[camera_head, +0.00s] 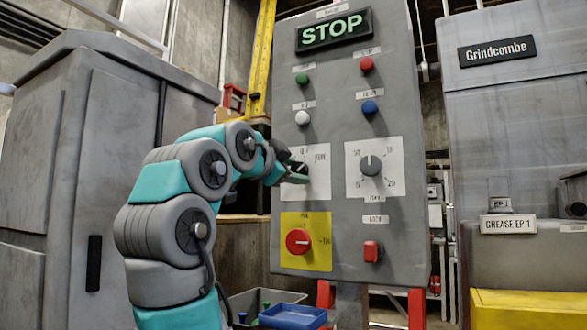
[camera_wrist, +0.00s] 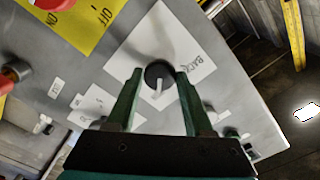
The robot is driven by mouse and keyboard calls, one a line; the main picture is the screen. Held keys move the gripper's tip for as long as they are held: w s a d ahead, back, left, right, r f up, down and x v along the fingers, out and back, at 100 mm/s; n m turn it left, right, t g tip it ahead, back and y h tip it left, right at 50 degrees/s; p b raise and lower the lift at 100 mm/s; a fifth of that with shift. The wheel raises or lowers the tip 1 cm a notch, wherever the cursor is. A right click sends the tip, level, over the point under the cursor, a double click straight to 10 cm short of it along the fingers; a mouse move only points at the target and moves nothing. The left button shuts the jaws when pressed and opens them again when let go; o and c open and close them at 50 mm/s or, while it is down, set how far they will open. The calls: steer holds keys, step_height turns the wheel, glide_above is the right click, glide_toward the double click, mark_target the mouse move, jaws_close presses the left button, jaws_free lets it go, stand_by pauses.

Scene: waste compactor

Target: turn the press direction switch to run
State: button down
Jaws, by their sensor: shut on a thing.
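The press direction switch is a dark round knob (camera_wrist: 154,72) with a white pointer, on a white plate (camera_wrist: 133,45) of the grey panel. In the wrist view its pointer points down the picture, and the word BACK is printed to its right. In the head view the plate (camera_head: 317,190) is left of the middle of the panel, and its small print is hard to read. My gripper (camera_wrist: 159,76) has one finger on each side of the knob and is shut on it. In the head view my gripper (camera_head: 300,171) reaches the plate from the left and mostly hides the knob.
A red knob (camera_head: 298,241) on a yellow plate is just below. A dial (camera_head: 371,165) is to the right, with a red switch (camera_head: 372,251) beneath. Coloured buttons sit above, under a lit STOP sign (camera_head: 334,30). A grey cabinet (camera_head: 110,150) stands left.

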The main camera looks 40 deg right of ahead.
stand_by(0.4)
steer(key=shift+c, duration=1.4)
jaws_free()
steer(key=shift+a, duration=0.1)
steer(key=b+v, duration=0.1)
steer(key=v, duration=0.6)
steer(key=shift+s+a, duration=0.15)
steer(key=shift+a, duration=0.1)
steer(key=shift+a, duration=0.1)
